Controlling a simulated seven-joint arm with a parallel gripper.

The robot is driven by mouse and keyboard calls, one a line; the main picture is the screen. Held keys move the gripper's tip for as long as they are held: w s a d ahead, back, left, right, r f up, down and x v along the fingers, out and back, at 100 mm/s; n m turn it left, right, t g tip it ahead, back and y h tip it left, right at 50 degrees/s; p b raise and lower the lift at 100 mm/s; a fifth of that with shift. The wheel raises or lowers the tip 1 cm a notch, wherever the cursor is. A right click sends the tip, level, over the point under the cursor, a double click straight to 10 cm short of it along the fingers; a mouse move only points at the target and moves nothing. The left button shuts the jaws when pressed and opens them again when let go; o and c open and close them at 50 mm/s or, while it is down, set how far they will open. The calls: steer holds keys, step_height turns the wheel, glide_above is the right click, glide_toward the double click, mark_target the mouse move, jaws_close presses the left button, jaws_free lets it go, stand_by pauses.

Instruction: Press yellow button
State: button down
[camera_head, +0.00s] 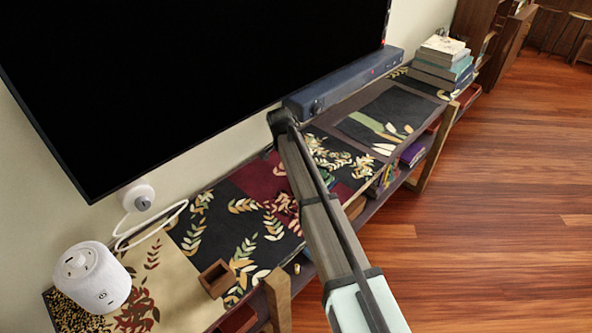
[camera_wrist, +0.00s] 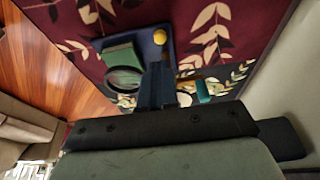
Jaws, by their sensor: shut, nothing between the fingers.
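The yellow button (camera_wrist: 159,37) shows in the wrist view as a small round yellow knob on a dark blue panel (camera_wrist: 143,43). My gripper (camera_wrist: 158,70) is shut and empty, its dark fingers pointing toward the panel. In the picture the fingertips lie just below the button, apart from it; the depth gap cannot be told. The fingers cover part of the panel's lower side. In the head view my arm crosses the shelf top, and I cannot make out the button or the fingertips there.
In the wrist view a green block (camera_wrist: 118,55) and a dark ring (camera_wrist: 124,80) sit beside the fingers. In the head view a black screen (camera_head: 190,70), a blue soundbar (camera_head: 345,82), a white speaker (camera_head: 92,277), a small wooden box (camera_head: 216,279) and stacked books (camera_head: 443,64) stand around.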

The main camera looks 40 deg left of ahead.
steer(key=v, duration=0.6)
steer(key=c, duration=1.8)
jaws_free()
steer(key=shift+r, duration=0.1)
steer(key=shift+c, duration=0.2)
